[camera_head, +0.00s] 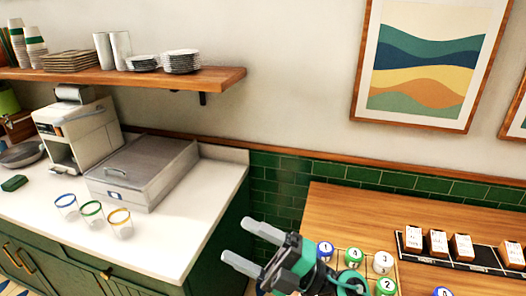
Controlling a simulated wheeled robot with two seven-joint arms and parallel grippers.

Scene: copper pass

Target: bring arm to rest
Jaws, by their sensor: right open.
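My right gripper (236,245) shows at the lower middle of the head view. Its two grey fingers point left and stand apart with nothing between them. In the picture it lies between the white counter and the wooden table, over the gap and the green tiled wall. My left gripper is not in the view.
A wooden table (340,215) at right bears several numbered balls (383,262) and a black rack (460,252) with cards. The white counter (205,200) at left bears three rimmed glasses (92,211), a metal box (145,170) and a machine (75,130). A shelf (215,78) hangs above.

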